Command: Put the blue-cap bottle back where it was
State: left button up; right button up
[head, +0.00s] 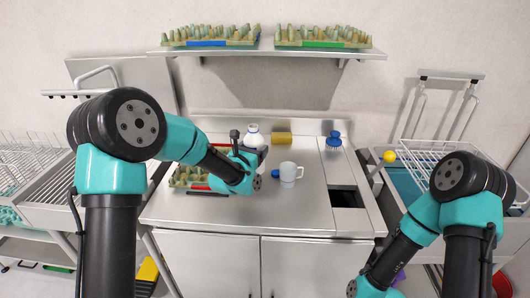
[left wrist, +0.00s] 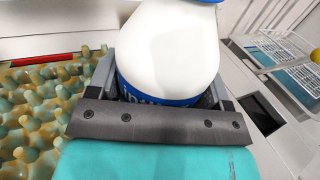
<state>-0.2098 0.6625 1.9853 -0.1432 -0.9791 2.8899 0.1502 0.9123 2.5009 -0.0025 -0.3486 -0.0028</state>
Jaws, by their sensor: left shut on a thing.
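The blue-cap bottle (head: 253,138), white with a blue cap and a blue label band, stands out above the metal counter near its back. It also fills the middle of the left wrist view (left wrist: 165,45). My left gripper (head: 252,155) is shut around the bottle, with one jaw on each side of it in the left wrist view (left wrist: 166,88). The bottle looks upright. Its lower part is hidden behind the gripper, so I cannot tell if it touches the counter. My right arm is at the lower right, and its gripper is outside the frame.
An egg tray (head: 180,182) lies left of my left gripper. A white mug (head: 290,172) and a small blue item (head: 275,173) are to the right. A yellow block (head: 281,138) and a blue object (head: 334,139) are at the back. The counter's front middle is clear.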

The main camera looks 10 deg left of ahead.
pick_arm(q)
jog(key=s+a+r+n+y, duration=0.2)
jog(key=s+a+y, duration=0.1)
jog(key=s, duration=0.5)
jog(key=s+a+r+n+y, duration=0.1)
jog(key=s+a+r+y, duration=0.2)
jog(key=s+a, duration=0.2)
jog(key=s, duration=0.3)
jog(key=shift+a+n+t, duration=0.35)
jog(key=shift+n+t, duration=0.05)
